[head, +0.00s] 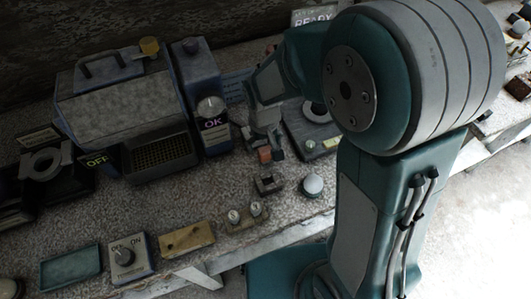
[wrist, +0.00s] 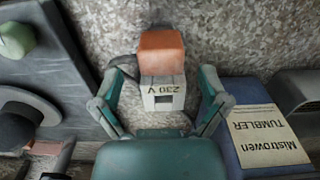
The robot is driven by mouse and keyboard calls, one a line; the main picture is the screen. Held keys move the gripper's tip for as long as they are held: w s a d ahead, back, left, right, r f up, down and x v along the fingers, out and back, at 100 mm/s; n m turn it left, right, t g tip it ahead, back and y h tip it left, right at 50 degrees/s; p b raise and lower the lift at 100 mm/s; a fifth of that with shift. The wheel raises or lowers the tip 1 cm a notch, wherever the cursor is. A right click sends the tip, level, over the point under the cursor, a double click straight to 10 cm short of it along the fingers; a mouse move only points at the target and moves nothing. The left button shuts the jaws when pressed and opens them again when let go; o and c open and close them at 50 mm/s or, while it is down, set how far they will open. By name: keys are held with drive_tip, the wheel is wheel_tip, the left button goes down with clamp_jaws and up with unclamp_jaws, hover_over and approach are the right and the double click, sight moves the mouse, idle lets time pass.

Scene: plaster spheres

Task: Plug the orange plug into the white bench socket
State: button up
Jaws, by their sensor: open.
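The orange plug (wrist: 161,52) is a small orange block in the upper middle of the wrist view. It meets a pale grey-white block (wrist: 163,92) marked 230 V with a dark square opening, which looks like the white bench socket. I cannot tell whether the plug is seated in it. In the head view the orange plug (head: 265,155) shows below my gripper (head: 264,146); the pale block is largely hidden there. My gripper (wrist: 162,85) is open, with one finger on each side of the pale block and gaps between them.
A blue-sided box marked OK (head: 211,110) stands left of my gripper. A grey device with a round dial (head: 314,128) is at its right. A small dark block (head: 268,184), a plaster sphere (head: 313,184) and a two-knob block (head: 246,215) lie nearer the bench's front edge.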

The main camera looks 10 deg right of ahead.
sight(264, 155)
drive_tip(key=f, duration=0.4)
drive_tip(key=shift+s+a, duration=0.1)
drive_tip(key=shift+s, duration=0.25)
drive_tip(key=c, duration=1.3)
drive_tip(key=shift+o, duration=0.2)
